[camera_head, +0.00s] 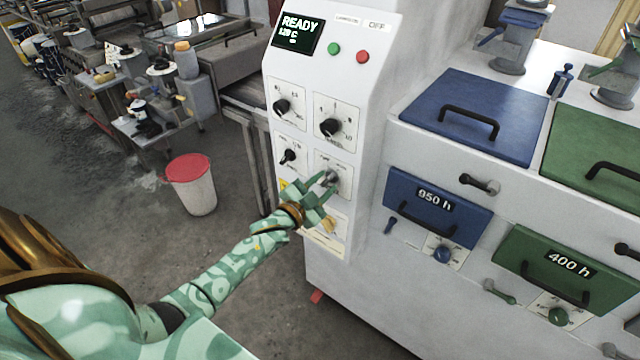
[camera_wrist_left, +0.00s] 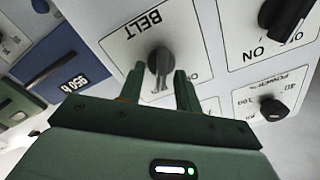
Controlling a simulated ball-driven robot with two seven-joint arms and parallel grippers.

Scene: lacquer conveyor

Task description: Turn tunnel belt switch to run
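The tunnel belt switch (camera_wrist_left: 160,63) is a grey rotary knob on a white plate marked BELT, upside down in the left wrist view. In the head view the knob (camera_head: 331,178) sits on the front of the white control cabinet, partly covered by my gripper. My left gripper (camera_head: 322,186) is at the switch. In the left wrist view its two green fingers (camera_wrist_left: 158,74) stand open on either side of the knob, with small gaps visible. The position labels are partly hidden, so I cannot tell the switch's setting. My right gripper is not in view.
Other knobs (camera_head: 330,127) surround the switch. Above are a READY display (camera_head: 297,35), a green button (camera_head: 334,49) and a red button (camera_head: 362,57). Blue (camera_head: 438,207) and green (camera_head: 563,268) drawers are on the right. A red-lidded bucket (camera_head: 190,184) stands on the floor.

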